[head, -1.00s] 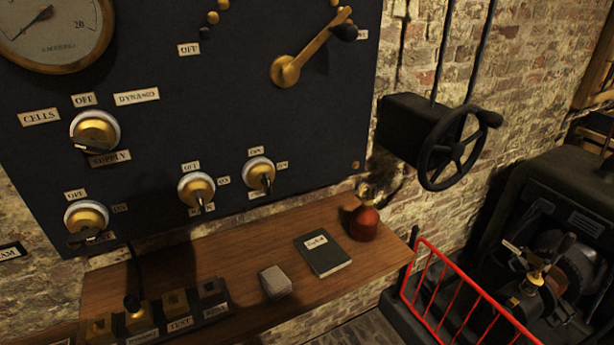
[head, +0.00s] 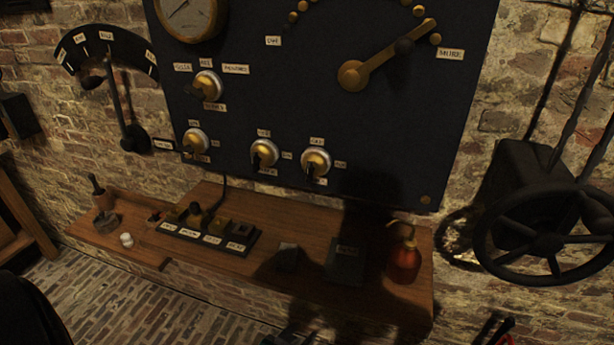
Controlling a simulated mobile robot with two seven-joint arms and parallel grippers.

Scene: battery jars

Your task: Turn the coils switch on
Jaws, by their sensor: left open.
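Several brass rotary switches with dark handles sit on the dark panel (head: 330,110). One is at upper left (head: 207,86), with small labels around it. Below it a row holds a left switch (head: 195,141), a middle switch (head: 265,153) and a right switch (head: 317,161). The lettering under the row is too small to read, so I cannot tell which is the coils switch. My left gripper (head: 288,338) shows only as a dark shape at the bottom edge, open, below the shelf and well apart from the switches. My right gripper is not in view.
A wooden shelf (head: 215,272) under the panel bears a block of labelled keys (head: 210,237), a dark book (head: 346,262) and a red bottle (head: 404,261). A brass lever (head: 385,56) is above. A black handwheel (head: 550,235) juts out at right.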

